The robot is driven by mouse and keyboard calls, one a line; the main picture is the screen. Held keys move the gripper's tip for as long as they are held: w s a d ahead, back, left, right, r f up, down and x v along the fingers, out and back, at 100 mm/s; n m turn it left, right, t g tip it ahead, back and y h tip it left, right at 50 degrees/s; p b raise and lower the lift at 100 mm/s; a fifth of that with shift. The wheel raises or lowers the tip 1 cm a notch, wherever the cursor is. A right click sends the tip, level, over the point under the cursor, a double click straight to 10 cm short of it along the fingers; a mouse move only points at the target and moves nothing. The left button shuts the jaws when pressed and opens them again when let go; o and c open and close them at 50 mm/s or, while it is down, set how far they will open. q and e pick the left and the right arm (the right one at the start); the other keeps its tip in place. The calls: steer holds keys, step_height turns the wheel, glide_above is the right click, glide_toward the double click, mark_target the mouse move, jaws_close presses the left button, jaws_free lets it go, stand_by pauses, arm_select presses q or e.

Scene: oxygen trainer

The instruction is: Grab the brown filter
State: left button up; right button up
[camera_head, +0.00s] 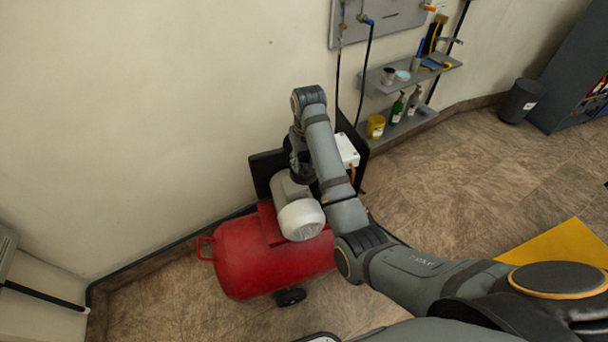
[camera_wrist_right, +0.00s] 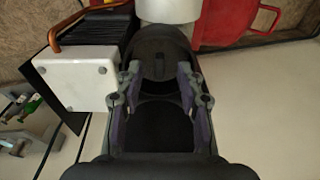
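A dark, round, capped part (camera_wrist_right: 158,58), which may be the brown filter, shows in the right wrist view beside the white motor end; it looks near black rather than brown. My right gripper (camera_wrist_right: 158,85) is open, with its two fingers apart and pointing at this part. The fingertips overlap its edges in the picture; I cannot tell whether they touch it. In the head view my right gripper (camera_head: 303,168) points down over the compressor, and my arm hides most of that spot. My left gripper is not in view.
A red compressor tank (camera_head: 245,262) with a pale motor (camera_head: 300,219) stands by the wall. A white box (camera_head: 347,150) is close to the gripper, with a copper pipe (camera_wrist_right: 70,25) near it. Shelves (camera_head: 410,122) hold bottles and cups.

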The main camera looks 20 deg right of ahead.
steer(key=shift+w+f, duration=0.2)
steer(key=shift+f, duration=0.55)
jaws_close()
